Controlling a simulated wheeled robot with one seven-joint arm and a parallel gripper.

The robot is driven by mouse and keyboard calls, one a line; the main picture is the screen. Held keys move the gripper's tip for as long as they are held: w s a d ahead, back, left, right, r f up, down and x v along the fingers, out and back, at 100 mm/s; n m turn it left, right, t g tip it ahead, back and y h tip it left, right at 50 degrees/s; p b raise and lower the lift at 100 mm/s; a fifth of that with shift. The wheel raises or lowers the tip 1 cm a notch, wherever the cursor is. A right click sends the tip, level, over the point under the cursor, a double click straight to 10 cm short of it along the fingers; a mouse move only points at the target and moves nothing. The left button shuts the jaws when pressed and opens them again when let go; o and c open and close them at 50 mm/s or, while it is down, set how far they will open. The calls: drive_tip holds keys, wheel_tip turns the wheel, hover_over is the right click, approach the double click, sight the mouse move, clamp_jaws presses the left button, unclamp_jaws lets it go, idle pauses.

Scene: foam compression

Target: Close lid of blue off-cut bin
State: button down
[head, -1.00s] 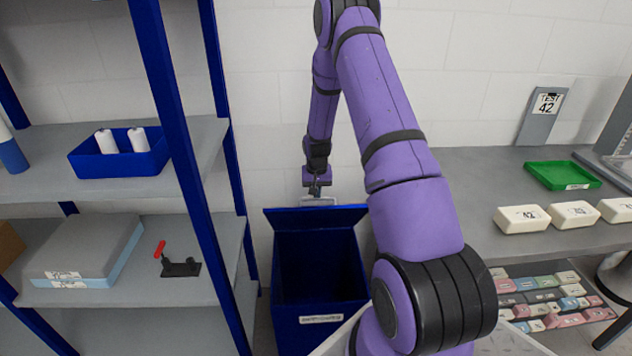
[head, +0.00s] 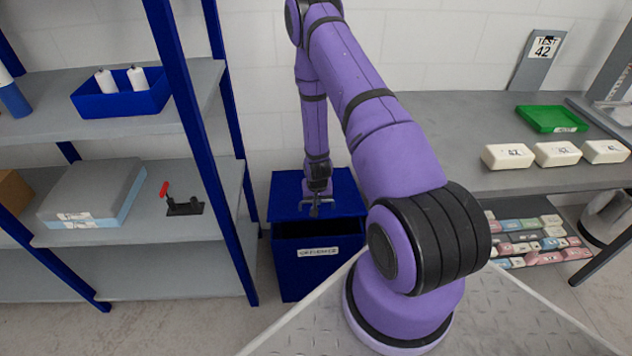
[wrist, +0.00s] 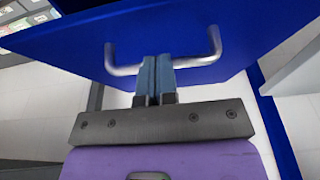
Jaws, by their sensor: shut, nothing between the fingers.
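The blue off-cut bin (head: 318,278) stands on the floor between the shelf rack and my base, with a white label on its front. Its blue lid (head: 345,193) is tilted low over the bin, and a dark gap shows between its front edge and the bin's front wall. My gripper (head: 317,208) is at the lid's front edge. In the wrist view, my gripper (wrist: 155,65) is shut and empty, its fingertips at the lid's grey U-shaped handle (wrist: 205,61) and overlapping it. I cannot tell whether they touch the lid (wrist: 250,25).
A blue-posted shelf rack (head: 238,215) stands close on the left, holding a blue tray (head: 125,100) and a foam block (head: 90,195). A grey bench (head: 440,120) with a green tray (head: 550,119) is on the right. The wall is close behind the bin.

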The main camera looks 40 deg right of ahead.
sight(318, 218)
drive_tip(key=f, duration=0.3)
drive_tip(key=s+a+f, duration=0.1)
drive_tip(key=f, duration=0.2)
drive_tip(key=s+f, duration=0.1)
drive_tip(key=f, duration=0.2)
drive_tip(key=shift+s+a, duration=0.15)
drive_tip(key=shift+a, duration=0.25)
drive_tip(key=shift+s+a+f, duration=0.15)
drive_tip(key=shift+s+f, duration=0.05)
drive_tip(key=shift+f, duration=0.2)
